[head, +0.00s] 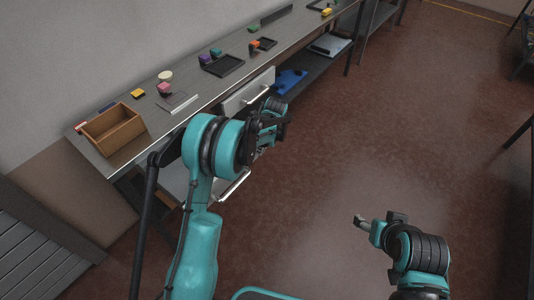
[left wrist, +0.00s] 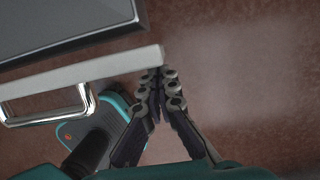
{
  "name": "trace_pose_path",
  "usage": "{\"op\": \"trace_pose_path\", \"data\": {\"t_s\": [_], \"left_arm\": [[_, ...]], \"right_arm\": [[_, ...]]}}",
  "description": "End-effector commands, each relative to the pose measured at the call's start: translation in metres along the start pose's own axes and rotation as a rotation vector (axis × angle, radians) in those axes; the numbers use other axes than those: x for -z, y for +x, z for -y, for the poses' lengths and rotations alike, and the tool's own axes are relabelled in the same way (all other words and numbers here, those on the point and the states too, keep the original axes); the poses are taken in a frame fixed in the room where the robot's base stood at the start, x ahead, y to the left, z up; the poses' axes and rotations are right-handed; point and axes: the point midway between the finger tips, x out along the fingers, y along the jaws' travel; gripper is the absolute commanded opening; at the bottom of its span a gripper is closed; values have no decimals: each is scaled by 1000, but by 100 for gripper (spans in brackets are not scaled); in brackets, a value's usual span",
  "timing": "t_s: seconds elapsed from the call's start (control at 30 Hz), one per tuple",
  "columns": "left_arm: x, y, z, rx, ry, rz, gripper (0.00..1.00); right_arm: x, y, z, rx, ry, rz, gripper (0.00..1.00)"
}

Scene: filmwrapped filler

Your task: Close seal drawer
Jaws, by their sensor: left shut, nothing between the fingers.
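Two white drawer fronts with metal handles show under the bench in the head view. The farther drawer (head: 247,91) is just beyond my left gripper. The nearer drawer's handle (head: 234,187) shows below my left arm, which hides much of that drawer. I cannot tell which one is the seal drawer. My left gripper (head: 272,121) is shut and empty in front of the bench. In the left wrist view its fingertips (left wrist: 160,72) are close to the end of a white drawer front (left wrist: 85,67) with a handle (left wrist: 48,105); contact is unclear. My right gripper (head: 366,222) is over open floor, its jaws unclear.
The bench top (head: 204,92) carries a wooden box (head: 113,130), a dark tray (head: 223,66) and several small coloured blocks. A blue item (head: 290,80) lies on the lower shelf. The red-brown floor (head: 400,120) to the right is clear.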

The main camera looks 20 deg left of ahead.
Motion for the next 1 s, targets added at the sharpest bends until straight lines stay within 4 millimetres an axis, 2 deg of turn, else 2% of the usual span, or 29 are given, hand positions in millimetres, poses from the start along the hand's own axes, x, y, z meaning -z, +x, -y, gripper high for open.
{"op": "trace_pose_path", "data": {"t_s": [0.57, 0.77, 1.0], "left_arm": [[-8, 1, 0, 1, 0, 0, 0], [-29, 6, 0, 0, -3, 1, 0], [-70, 16, 0, 0, -4, 1, 0]], "right_arm": [[0, 0, 0, 0, 0, 0, 63], [1, -1, 0, 0, 0, 0, 63], [3, -4, 0, 0, 0, 0, 63]]}}
